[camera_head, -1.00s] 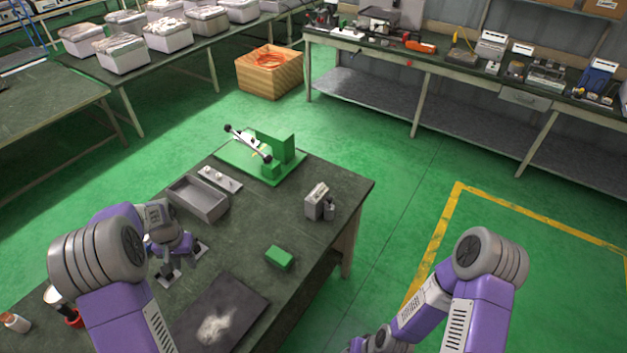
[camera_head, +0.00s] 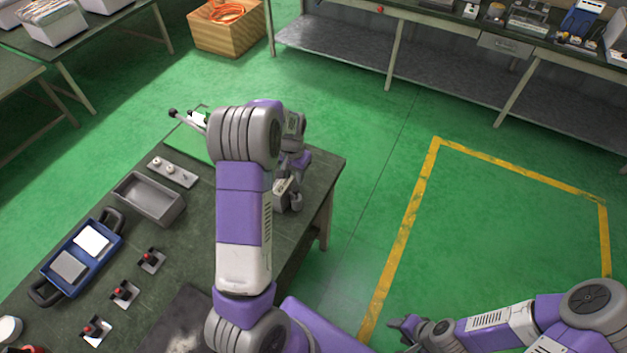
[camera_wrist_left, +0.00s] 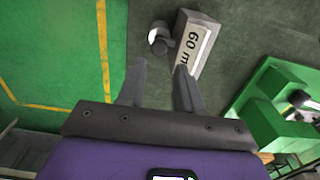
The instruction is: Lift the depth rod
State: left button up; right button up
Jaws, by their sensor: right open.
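A grey block labelled "60 m" (camera_wrist_left: 195,40), its label partly covered by a finger, stands at the table's far right corner; it shows partly in the head view (camera_head: 283,188). A short grey round-topped post (camera_wrist_left: 158,38) stands against its side and may be the depth rod. My left gripper (camera_wrist_left: 160,78) is open and empty, its fingertips pointing at the post and block, apparently short of the post. In the head view my left arm hides much of this corner. My right gripper (camera_head: 399,326) is open and empty, off the table at lower right.
A green fixture (camera_wrist_left: 265,90) with a slanted dark-ended rod (camera_head: 188,121) is beside the block, mostly behind my arm in the head view. Floor right of the table is clear.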

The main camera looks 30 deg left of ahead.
aim_at(295, 189)
pick_arm(q)
jog(key=f, duration=0.5)
jog(key=shift+s+d+f, duration=0.1)
jog(key=shift+s+f, duration=0.05)
jog(key=shift+s, duration=0.05)
jog(key=shift+w+f, duration=0.1)
jog(key=shift+f, duration=0.55)
grip_shut()
